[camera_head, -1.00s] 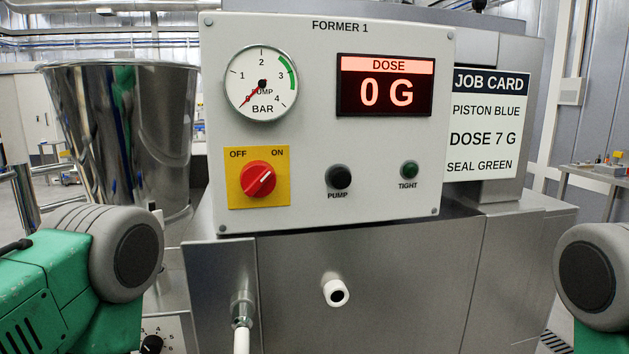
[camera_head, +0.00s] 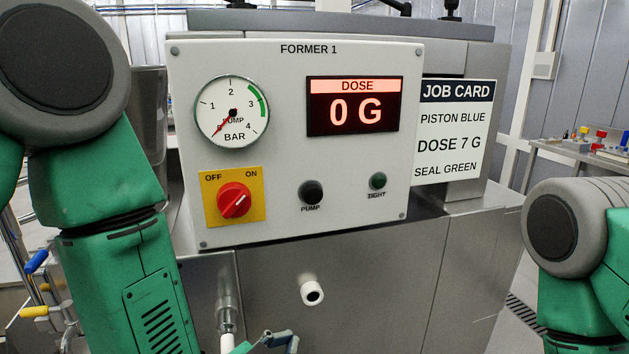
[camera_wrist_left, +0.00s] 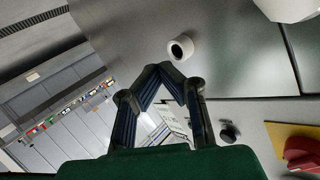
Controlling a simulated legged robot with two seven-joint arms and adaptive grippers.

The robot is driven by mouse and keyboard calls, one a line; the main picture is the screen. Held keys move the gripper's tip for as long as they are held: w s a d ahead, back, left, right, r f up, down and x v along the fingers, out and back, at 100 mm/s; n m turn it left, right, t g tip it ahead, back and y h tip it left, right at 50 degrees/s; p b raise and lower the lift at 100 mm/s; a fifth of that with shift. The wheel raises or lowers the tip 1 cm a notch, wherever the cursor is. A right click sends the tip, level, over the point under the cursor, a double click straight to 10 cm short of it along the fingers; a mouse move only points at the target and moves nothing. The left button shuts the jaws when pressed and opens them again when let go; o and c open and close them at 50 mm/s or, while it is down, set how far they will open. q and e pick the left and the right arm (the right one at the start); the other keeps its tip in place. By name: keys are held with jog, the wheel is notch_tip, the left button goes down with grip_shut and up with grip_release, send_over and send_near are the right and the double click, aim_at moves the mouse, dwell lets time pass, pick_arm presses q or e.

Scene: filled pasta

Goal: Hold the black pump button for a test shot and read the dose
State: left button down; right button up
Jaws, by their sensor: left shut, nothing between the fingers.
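The black pump button (camera_head: 312,193) is on the white FORMER 1 panel (camera_head: 290,232), below the dose display (camera_head: 354,107), which reads 0 G. The button also shows in the left wrist view (camera_wrist_left: 229,132), to the right of the fingers. My left gripper (camera_head: 272,343) shows only partly at the bottom edge of the head view, below the panel and apart from the button. In the left wrist view its fingers (camera_wrist_left: 168,72) meet at the tips, shut and empty. My right arm shows at the right; its gripper is out of view.
A white nozzle (camera_head: 312,292) sticks out below the panel. The red rotary switch (camera_head: 234,199) has its mark toward ON. The pressure gauge (camera_head: 232,112) needle is near 0. The green TIGHT lamp (camera_head: 377,181) looks dark. The job card (camera_head: 453,133) reads DOSE 7 G.

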aim_at(317, 204)
pick_arm(q)
jog(key=d+r+m+t+h+p, duration=0.1)
jog(key=d+r, duration=0.3)
jog(key=r, duration=0.6)
jog(key=d+r+m+t+h+p, duration=0.2)
jog(key=d+r+t, duration=0.1)
jog(key=r, duration=0.6)
jog(key=shift+d+r+m+t, duration=0.3)
jog(key=shift+d+r, duration=0.05)
jog(key=shift+d, duration=0.05)
jog(key=shift+w+a, duration=0.1)
jog(key=shift+w, duration=0.05)
jog(key=shift+w+a, duration=0.45)
jog(key=shift+w, duration=0.9)
jog(key=shift+w+a, duration=0.4)
jog(key=shift+w, duration=1)
jog(key=shift+w+a, duration=0.45)
jog(key=shift+w, duration=0.9)
jog(key=shift+w, duration=0.1)
jog(key=shift+w+a, duration=0.2)
jog(key=shift+w, duration=0.05)
jog(key=shift+w+a+r, duration=0.1)
jog(key=shift+w+a, duration=0.05)
jog(key=shift+w, duration=0.25)
